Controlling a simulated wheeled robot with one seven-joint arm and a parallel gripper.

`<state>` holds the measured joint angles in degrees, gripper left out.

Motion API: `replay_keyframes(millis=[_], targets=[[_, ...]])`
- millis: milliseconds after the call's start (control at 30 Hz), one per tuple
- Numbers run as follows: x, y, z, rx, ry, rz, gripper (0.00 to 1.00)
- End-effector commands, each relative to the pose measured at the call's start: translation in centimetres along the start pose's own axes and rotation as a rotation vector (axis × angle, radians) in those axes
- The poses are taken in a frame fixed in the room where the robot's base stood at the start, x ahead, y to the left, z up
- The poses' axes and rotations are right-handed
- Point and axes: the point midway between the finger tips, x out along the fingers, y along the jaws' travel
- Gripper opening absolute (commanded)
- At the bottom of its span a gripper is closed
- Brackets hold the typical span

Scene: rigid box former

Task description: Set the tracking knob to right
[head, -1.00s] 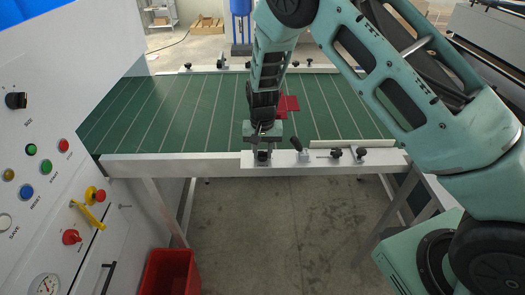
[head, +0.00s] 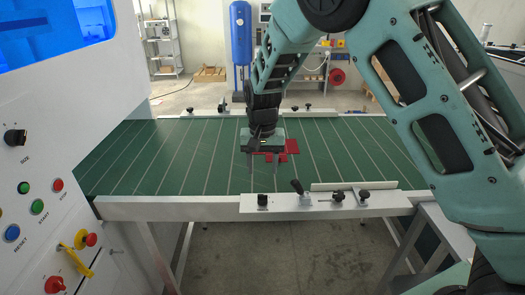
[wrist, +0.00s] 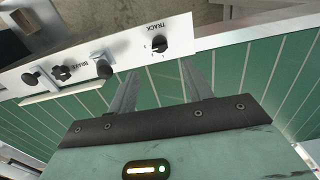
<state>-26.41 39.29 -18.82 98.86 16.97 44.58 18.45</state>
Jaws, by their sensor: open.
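The tracking knob (wrist: 160,45) is a small black rotary knob on a white plate marked TRACK, with small marks beside it. Its exact pointer setting is too small to read. In the head view the tracking knob (head: 262,201) sits at the left end of the white front rail. My gripper (head: 262,150) hangs over the green belt, beyond the rail and apart from the knob. In the wrist view my gripper (wrist: 160,70) has two grey fingers spread apart with nothing between them, pointing toward the plate.
A brake lever (head: 297,187) and two black clamp knobs (head: 338,197) stand right of the tracking knob on the rail. Red flat pieces (head: 287,150) lie on the green belt (head: 150,160). A white control panel (head: 60,130) with buttons stands at the left.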

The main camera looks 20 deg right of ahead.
Motion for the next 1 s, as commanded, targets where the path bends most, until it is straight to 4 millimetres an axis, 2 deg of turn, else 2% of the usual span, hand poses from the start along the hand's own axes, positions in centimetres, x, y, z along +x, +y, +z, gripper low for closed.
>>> replay_keyframes(millis=[200, 400, 967, 1000], targets=[[-4.2, 0.0, -0.1, -0.001, 0.004, -0.002, 0.50], [-6.2, 0.0, 0.0, 0.000, 0.002, -0.001, 0.50], [-6.5, 0.0, 0.0, -0.001, 0.000, 0.000, 0.50], [-6.6, -0.2, 0.8, -0.017, -0.005, -0.008, 0.50]])
